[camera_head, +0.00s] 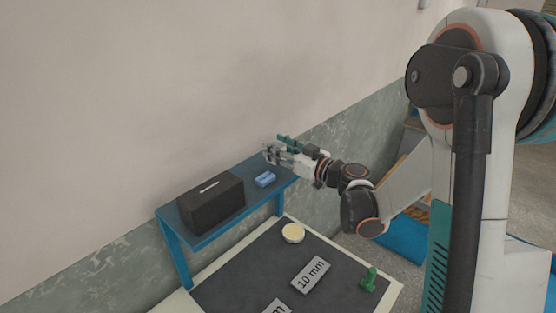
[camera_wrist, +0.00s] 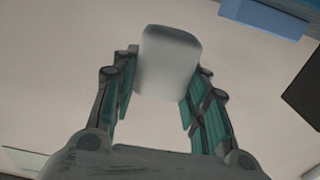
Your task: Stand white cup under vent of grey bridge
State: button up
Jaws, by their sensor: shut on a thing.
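The white cup (camera_wrist: 168,60) shows in the wrist view between the two teal-padded fingers of my gripper (camera_wrist: 162,88), which is shut on it. In the head view my gripper (camera_head: 276,152) is raised over the right end of a blue shelf (camera_head: 205,238); the cup is hard to make out there among the pale fingers. No plainly grey bridge shows. A dark grey box (camera_head: 212,205) with a pale slot on its top stands on the left part of the shelf. I cannot tell whether this is the bridge or its vent.
A small blue block (camera_head: 265,179) lies on the shelf right of the dark box. Below is a dark mat (camera_head: 250,270) with a cream disc (camera_head: 293,233), a "10 mm" plate (camera_head: 311,275) and a green piece (camera_head: 369,279). A wall (camera_head: 150,90) rises behind the shelf.

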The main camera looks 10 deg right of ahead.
jog(key=shift+f, duration=1.75)
jog(key=shift+f+b, duration=0.1)
jog(key=shift+b, duration=0.3)
jog(key=o, duration=0.9)
jog(key=shift+o, duration=0.2)
